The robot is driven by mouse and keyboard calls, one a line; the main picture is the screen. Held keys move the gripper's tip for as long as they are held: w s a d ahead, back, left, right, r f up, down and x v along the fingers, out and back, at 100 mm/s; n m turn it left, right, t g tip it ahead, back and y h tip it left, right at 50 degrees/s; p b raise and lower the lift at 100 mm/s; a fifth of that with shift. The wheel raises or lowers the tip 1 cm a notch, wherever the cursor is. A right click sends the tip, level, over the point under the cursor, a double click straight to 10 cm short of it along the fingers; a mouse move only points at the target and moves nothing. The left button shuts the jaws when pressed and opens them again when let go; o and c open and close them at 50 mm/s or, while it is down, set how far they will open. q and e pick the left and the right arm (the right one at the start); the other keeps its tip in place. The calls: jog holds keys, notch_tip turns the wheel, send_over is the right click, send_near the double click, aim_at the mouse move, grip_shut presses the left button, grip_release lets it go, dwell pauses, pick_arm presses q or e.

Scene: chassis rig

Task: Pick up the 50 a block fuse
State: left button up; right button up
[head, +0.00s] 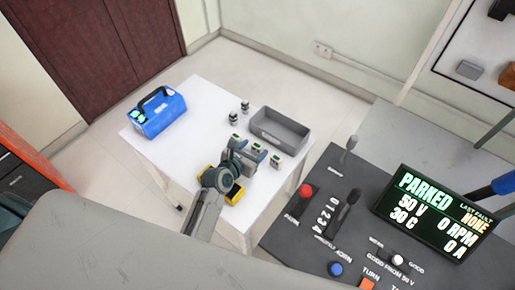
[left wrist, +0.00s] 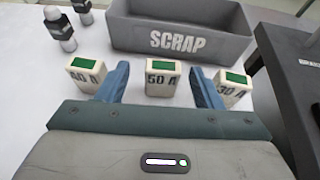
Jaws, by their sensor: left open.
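Three white block fuses with green tops stand in a row on the white table. The middle one, which seems to read 50 A (left wrist: 161,79), is upright; it also shows in the head view (head: 255,149). The fuse on its left (left wrist: 86,74) has a label that looks like 40 A, and the one on its right (left wrist: 232,88) reads 30 A. My left gripper (left wrist: 160,82) is open, its blue fingers on either side of the middle fuse's line, with no clear contact. My right gripper is not in view.
A grey SCRAP bin (left wrist: 182,32) stands just behind the fuses. Two small dark-and-silver cylinders (head: 233,118) stand behind left. A blue case (head: 160,112) is on the table's left, and a yellow object (head: 236,195) lies partly under my left arm. A control console (head: 350,225) is at right.

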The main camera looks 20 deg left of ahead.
aim_at(259, 145)
pick_arm(q)
jog(key=x, duration=0.3)
jog(key=shift+w+d+r+p, duration=0.2)
jog(key=shift+w+d+p, duration=0.05)
jog(key=shift+w+p, duration=0.1)
jog(key=shift+w+d+f, duration=0.1)
jog(key=shift+w+f, duration=0.15)
jog(key=shift+w, duration=0.15)
jog(key=shift+s, duration=0.15)
jog(key=c, duration=1.1)
jog(key=shift+o, duration=0.2)
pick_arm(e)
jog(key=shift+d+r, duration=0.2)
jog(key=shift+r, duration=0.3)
pick_arm(q)
jog(key=shift+r, duration=0.1)
